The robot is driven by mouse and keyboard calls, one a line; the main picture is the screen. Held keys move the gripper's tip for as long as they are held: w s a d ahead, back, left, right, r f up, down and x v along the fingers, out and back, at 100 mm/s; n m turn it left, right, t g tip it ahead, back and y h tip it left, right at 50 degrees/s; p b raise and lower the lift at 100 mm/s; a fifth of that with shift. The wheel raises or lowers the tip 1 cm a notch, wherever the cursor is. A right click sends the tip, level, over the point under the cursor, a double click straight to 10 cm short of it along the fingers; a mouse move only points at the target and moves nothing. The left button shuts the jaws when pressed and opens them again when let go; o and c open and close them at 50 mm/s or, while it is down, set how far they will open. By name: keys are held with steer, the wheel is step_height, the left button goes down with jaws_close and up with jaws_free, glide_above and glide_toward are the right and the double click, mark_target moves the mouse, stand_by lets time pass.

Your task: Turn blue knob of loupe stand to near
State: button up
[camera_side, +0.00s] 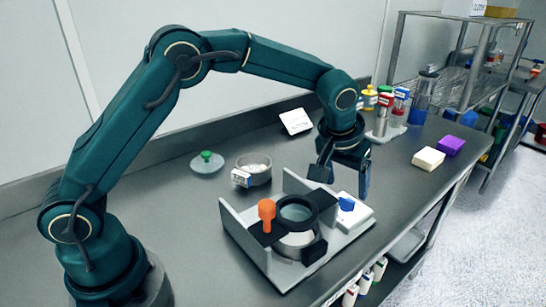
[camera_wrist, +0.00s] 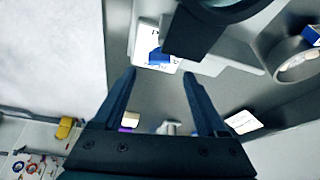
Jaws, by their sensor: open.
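The blue knob (camera_side: 346,203) sits on a white plate (camera_side: 360,215) at the right side of the grey loupe stand (camera_side: 238,222). The stand also carries a black-rimmed round lens (camera_side: 297,211) and an orange knob (camera_side: 266,212). My gripper (camera_side: 343,183) is open and empty, pointing down above and behind the blue knob. In the wrist view, the blue knob (camera_wrist: 158,57) shows just beyond and between the open fingertips (camera_wrist: 158,72), apart from them. The finger gap looks wider than the knob. The knob's pointing direction is hard to tell.
A round sieve (camera_side: 255,168) with a label and a green-knobbed lid (camera_side: 207,162) lie left of the stand. White (camera_side: 428,158) and purple (camera_side: 450,146) blocks are at right.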

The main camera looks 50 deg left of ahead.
mark_target(347, 199)
steer(key=shift+x, duration=2.5)
jaws_close()
